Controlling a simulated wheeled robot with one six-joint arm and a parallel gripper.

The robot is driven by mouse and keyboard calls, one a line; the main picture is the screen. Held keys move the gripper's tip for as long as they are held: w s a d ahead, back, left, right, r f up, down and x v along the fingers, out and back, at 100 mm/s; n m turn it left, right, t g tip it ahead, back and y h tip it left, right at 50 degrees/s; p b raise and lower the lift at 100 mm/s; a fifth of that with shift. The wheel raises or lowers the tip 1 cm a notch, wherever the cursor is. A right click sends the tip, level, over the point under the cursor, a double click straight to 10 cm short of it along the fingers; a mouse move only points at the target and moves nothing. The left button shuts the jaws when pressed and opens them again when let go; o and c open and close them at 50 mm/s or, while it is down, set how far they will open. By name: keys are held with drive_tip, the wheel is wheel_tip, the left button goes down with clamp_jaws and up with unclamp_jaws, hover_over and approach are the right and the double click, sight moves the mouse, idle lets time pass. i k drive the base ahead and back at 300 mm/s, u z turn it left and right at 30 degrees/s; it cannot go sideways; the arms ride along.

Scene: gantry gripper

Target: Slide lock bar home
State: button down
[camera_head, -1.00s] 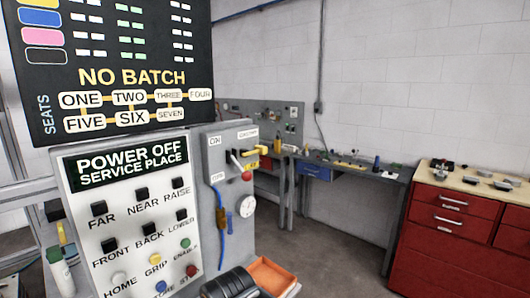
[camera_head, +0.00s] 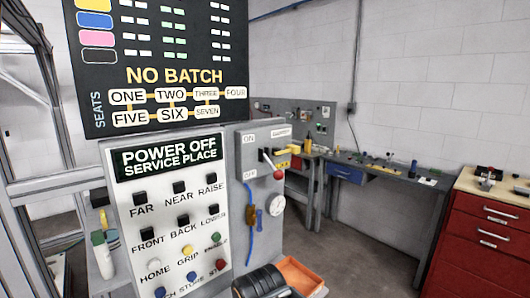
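I cannot pick out the lock bar for certain. A yellow piece (camera_head: 283,152) sits on the side of the grey control cabinet (camera_head: 245,190), by a lever with a red knob (camera_head: 279,173). It is too small to tell whether it is the bar or how it is seated. The lever slopes down toward its knob, between small labels that seem to mark on and off. The cabinet's screen (camera_head: 170,158) reads "POWER OFF SERVICE PLACE". My gripper is not in view.
A board (camera_head: 160,60) reading "NO BATCH" stands above the cabinet. An orange tray (camera_head: 305,280) and a dark ribbed object (camera_head: 260,282) are at the bottom. A workbench (camera_head: 400,178) and red drawers (camera_head: 490,240) stand at right. Bare floor (camera_head: 350,255) lies between.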

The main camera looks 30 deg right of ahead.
sight(293, 149)
drive_tip(key=z, duration=2.45)
drive_tip(key=i, duration=2.05)
drive_tip(key=u, duration=2.55)
